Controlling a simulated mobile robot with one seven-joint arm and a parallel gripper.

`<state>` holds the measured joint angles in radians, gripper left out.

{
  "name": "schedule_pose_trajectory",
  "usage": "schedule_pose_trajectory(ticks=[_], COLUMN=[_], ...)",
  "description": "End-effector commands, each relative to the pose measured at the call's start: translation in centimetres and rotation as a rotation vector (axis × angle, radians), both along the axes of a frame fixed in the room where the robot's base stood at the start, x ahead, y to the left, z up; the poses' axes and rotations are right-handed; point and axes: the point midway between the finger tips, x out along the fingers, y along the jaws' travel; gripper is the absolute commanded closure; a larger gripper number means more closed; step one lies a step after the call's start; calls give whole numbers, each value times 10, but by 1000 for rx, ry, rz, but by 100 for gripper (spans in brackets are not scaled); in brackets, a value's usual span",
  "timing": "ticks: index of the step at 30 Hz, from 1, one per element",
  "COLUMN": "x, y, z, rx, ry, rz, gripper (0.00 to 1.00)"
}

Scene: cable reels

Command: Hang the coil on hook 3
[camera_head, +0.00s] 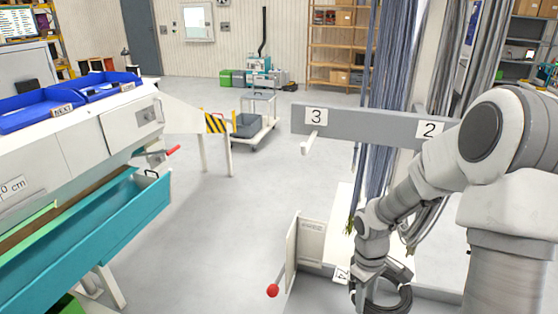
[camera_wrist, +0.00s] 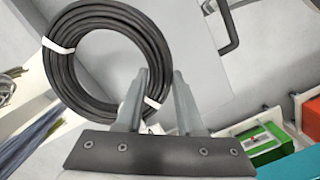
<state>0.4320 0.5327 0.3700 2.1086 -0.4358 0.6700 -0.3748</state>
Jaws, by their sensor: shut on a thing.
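The black coil (camera_wrist: 56,72) is a ring of cable with white ties, large in the wrist view. My gripper (camera_wrist: 160,82) has its fingers on either side of the coil's rim, beside one white tie. In the head view, the coil (camera_head: 403,297) hangs low at the bottom right, at my gripper (camera_head: 372,291), partly cut off by the frame edge. Hook 3 (camera_head: 309,144) is a short white peg under the "3" label on the grey rail (camera_head: 355,124). Nothing hangs on it. The coil is well below and to the right of hook 3.
Hanging blue-grey cables (camera_head: 378,170) stand behind the rail, near my arm. The label 2 (camera_head: 429,130) is right of hook 3, partly near my arm. A teal trough (camera_head: 110,228) fills the left. Open floor lies between trough and rail.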

Motion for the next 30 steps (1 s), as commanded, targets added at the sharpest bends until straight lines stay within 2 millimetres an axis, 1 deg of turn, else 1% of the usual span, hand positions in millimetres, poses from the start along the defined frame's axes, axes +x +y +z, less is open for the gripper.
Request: schedule_pose_trajectory(ticks=[1, 6, 9, 13, 19, 30], x=[6, 20, 27, 33, 36, 36], y=[8, 31, 44, 55, 64, 64], z=[2, 7, 10, 13, 15, 16], rx=[2, 1, 1, 1, -2, 0], ry=[-2, -1, -2, -2, -2, -3], rz=[-66, -307, -426, -545, -628, -636], gripper=[100, 100, 100, 100, 100, 100])
